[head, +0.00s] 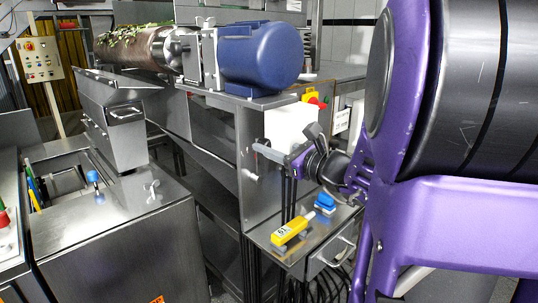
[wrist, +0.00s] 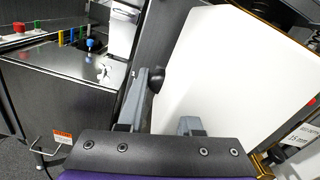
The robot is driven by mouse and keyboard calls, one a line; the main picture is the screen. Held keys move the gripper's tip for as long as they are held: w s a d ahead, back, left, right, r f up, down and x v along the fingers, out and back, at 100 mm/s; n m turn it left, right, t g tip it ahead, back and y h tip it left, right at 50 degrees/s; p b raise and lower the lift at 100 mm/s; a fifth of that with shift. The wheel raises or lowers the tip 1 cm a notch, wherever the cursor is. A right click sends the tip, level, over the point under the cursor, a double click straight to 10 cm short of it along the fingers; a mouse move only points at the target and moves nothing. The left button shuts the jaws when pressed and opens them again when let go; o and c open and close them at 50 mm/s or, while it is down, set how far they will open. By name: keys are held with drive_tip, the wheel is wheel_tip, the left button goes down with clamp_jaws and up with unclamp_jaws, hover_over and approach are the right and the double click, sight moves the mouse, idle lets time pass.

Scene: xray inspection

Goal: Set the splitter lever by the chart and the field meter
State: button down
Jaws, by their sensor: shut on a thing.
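My gripper (head: 290,146) is in front of the cabinet's side, beside a blank white panel (head: 292,128). In the wrist view my gripper (wrist: 168,100) has its fingers apart, with a black ball knob (wrist: 157,79) between them, close against the left finger. I take the knob as the end of the splitter lever; its shaft is hidden. The white panel (wrist: 225,65) fills the space behind the fingers. A yellow handheld meter (head: 289,231) with a small light display lies on the small steel shelf; its digits are too small to read surely. No legible chart shows.
A blue object (head: 325,202) lies on the shelf beside the meter. A red and yellow emergency button (head: 315,99) sits above the panel. A blue motor (head: 260,55) and a roller (head: 140,46) stand on top. A steel box (head: 120,240) stands left, across a narrow gap.

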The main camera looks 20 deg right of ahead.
drive_tip(key=c, duration=0.6)
unclamp_jaws()
drive_tip(key=shift+s, duration=0.1)
